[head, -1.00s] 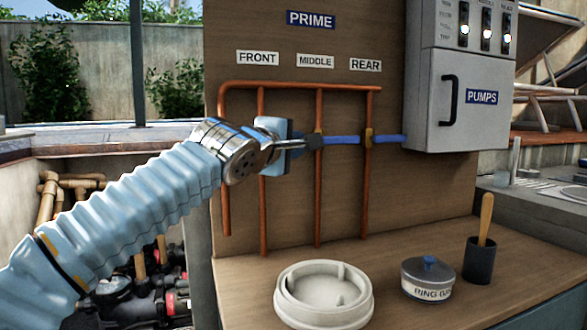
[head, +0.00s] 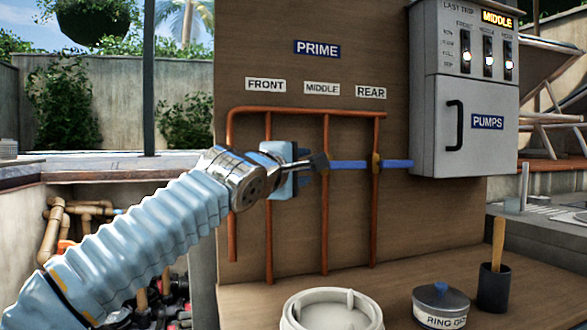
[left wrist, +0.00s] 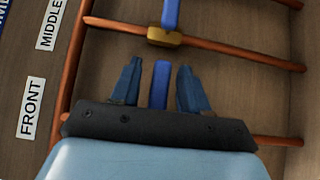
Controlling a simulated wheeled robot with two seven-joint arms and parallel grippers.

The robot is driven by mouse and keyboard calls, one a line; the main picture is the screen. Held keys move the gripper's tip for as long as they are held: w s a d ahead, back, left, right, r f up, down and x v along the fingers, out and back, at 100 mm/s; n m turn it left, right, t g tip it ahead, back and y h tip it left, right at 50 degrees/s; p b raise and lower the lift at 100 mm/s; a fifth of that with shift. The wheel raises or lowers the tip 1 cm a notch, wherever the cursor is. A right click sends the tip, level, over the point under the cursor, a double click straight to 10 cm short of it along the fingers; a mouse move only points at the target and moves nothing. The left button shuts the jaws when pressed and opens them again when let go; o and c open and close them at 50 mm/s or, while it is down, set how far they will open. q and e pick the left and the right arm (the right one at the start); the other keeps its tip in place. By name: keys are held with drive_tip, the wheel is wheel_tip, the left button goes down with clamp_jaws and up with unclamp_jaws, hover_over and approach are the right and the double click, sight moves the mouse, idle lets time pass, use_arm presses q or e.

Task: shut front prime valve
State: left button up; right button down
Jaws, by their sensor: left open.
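The FRONT label (head: 265,86) sits above the left copper pipe (head: 269,245) on the brown board. My left gripper (head: 319,162) is in front of this pipe and hides its valve body in both views. In the left wrist view, the front valve's blue handle (left wrist: 160,85) stands between the two open fingers (left wrist: 158,72), with a gap on each side. The handle lies crosswise to its pipe, pointing toward the middle pipe. The middle valve (left wrist: 170,37) has its blue handle (head: 352,164) crosswise too. The rear valve's blue handle (head: 398,163) also lies crosswise. My right gripper is not in view.
A grey pump box (head: 465,120) with a black handle juts out at right. Its display reads MIDDLE (head: 497,19).

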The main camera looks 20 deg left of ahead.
use_arm(q)
drive_tip(key=s+a+b, duration=0.2)
drive_tip(key=s+b, duration=0.1)
drive_tip(key=s, duration=1)
drive_tip(key=shift+s+a, duration=0.25)
drive_tip(key=shift+a, duration=0.05)
